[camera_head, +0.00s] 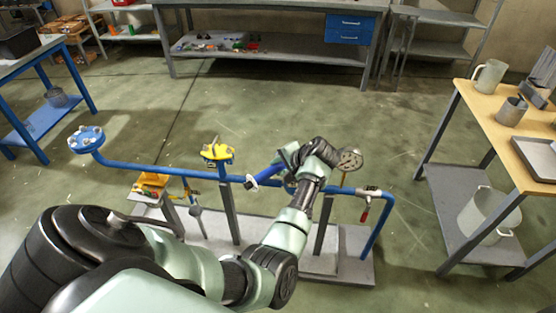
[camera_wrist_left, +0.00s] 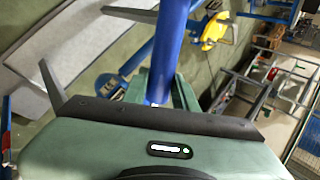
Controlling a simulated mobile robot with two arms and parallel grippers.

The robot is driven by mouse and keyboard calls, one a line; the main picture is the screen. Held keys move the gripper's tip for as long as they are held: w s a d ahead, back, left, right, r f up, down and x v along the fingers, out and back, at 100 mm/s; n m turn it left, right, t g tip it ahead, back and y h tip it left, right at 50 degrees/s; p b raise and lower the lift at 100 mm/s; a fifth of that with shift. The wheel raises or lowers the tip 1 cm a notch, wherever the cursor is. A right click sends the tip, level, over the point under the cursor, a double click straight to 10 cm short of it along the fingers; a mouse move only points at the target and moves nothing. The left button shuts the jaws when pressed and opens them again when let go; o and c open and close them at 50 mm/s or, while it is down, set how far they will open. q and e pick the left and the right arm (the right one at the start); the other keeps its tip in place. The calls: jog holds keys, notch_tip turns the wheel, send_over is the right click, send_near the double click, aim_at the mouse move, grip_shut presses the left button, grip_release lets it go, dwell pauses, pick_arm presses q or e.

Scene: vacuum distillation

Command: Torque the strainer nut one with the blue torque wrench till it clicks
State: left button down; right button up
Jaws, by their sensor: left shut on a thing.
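My left gripper (camera_head: 286,160) is above the blue pipe line, right of its middle. It is shut on a slanting blue bar (camera_head: 266,174), which looks like the handle of the blue torque wrench. The bar runs down and left to a pale ring-like end (camera_head: 250,182) near the pipe. In the left wrist view the blue bar (camera_wrist_left: 170,50) rises from between the green finger pads (camera_wrist_left: 158,92). A grey round flange with holes (camera_head: 350,160) is just right of the gripper. I cannot make out strainer nut one. My right gripper is not in view.
The blue pipe (camera_head: 150,169) stands on a grey base (camera_head: 345,262). It carries a blue flange (camera_head: 86,138), a yellow fitting (camera_head: 217,152) and a red-handled valve (camera_head: 366,206). A wooden-topped table (camera_head: 487,110) stands right. Open floor (camera_head: 280,100) lies behind.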

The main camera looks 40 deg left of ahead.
pick_arm(q)
jog(key=shift+w+a, duration=0.1)
jog(key=shift+a, duration=0.05)
dwell(0.3)
jog(key=shift+s+p, duration=0.3)
jog(key=shift+p, duration=0.25)
jog(key=shift+p, duration=0.4)
jog(key=shift+f, duration=0.4)
dwell(0.5)
jog(key=shift+f+b, duration=0.85)
jog(key=shift+f, duration=0.5)
dwell(0.4)
